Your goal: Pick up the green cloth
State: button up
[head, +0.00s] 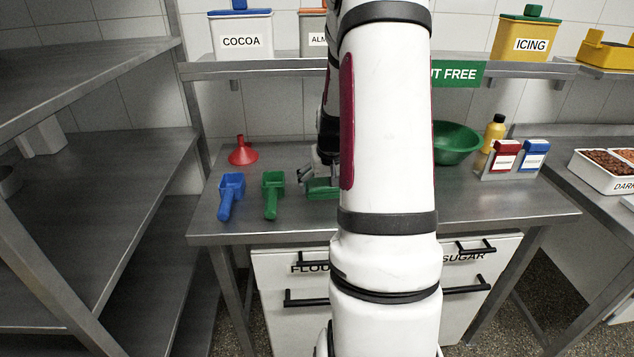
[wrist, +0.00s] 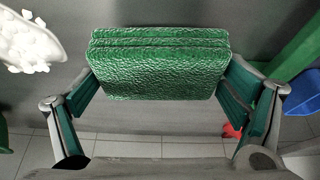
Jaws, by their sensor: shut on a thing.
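The green cloth (wrist: 158,65) is a folded, textured block. In the wrist view it sits between the two fingers of my gripper (wrist: 160,90), which is shut on its sides. In the head view part of the cloth (head: 321,189) shows left of my arm, at or just above the steel table (head: 480,205). I cannot tell whether it touches the table. My arm hides the rest of the cloth and most of my gripper.
A green scoop (head: 272,190) and a blue scoop (head: 230,194) lie left of the cloth. A red funnel (head: 243,154) stands behind them. A green bowl (head: 456,146), yellow bottle (head: 495,132) and small labelled boxes (head: 503,158) are at right. A shelf (head: 270,67) hangs above.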

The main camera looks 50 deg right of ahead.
jog(key=s+a, duration=0.1)
jog(key=s, duration=0.3)
jog(key=s+a+p, duration=0.1)
jog(key=s, duration=0.2)
jog(key=s+a+r, duration=0.1)
jog(key=s, duration=0.3)
jog(key=shift+s+a+r+p, duration=0.1)
jog(key=shift+s+a+p, duration=0.1)
jog(key=shift+s+p, duration=0.15)
